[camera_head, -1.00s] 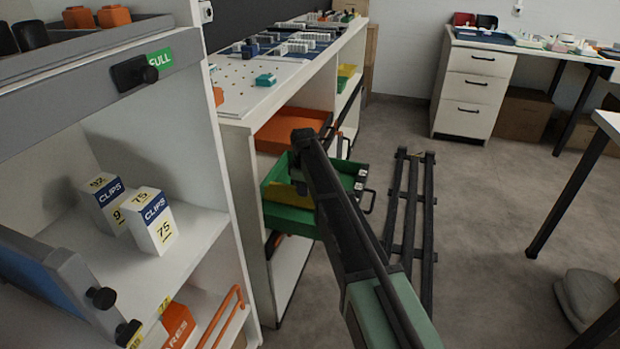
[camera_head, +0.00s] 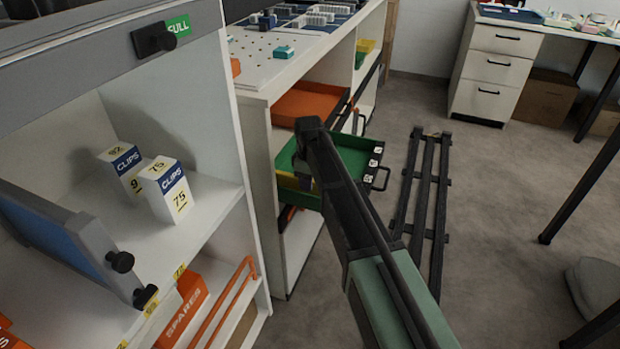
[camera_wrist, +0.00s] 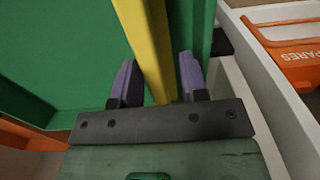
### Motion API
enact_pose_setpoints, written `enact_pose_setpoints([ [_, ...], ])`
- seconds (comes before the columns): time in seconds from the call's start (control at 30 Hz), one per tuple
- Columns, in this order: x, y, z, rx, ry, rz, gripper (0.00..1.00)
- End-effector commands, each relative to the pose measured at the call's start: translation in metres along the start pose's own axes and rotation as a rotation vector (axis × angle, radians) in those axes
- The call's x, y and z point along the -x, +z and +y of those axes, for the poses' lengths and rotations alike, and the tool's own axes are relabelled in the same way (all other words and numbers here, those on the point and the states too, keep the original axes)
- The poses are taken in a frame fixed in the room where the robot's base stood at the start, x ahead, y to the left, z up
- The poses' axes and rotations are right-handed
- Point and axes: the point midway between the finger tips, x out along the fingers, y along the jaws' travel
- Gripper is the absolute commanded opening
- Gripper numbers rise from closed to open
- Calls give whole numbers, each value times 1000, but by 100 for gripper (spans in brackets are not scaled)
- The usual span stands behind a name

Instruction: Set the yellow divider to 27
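The yellow divider (camera_wrist: 148,45) stands in the green drawer (camera_wrist: 60,50), close to the drawer's right wall in the wrist view. My gripper (camera_wrist: 157,62) is open, with one purple finger on each side of the divider and a visible gap on both sides. In the head view my gripper (camera_head: 303,172) reaches down into the green drawer (camera_head: 355,150), and part of the yellow divider (camera_head: 287,181) shows beside it. Small white labels (camera_head: 377,151) sit on the drawer's edge; their numbers are too small to read. My arm hides part of the drawer.
An orange drawer (camera_head: 305,103) is pulled out just above the green one. An orange SPARES bin (camera_wrist: 300,50) lies to the right in the wrist view. A shelf with CLIPS boxes (camera_head: 165,190) stands at left. A black rack (camera_head: 422,195) lies on the floor.

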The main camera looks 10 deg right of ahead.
Motion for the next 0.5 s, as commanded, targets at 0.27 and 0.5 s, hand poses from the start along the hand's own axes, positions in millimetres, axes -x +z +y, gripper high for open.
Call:
enact_pose_setpoints([
  [0.27, 0, 0, 2, 0, 3, 0, 45],
  [0.5, 30, 0, 2, 0, 4, 0, 45],
])
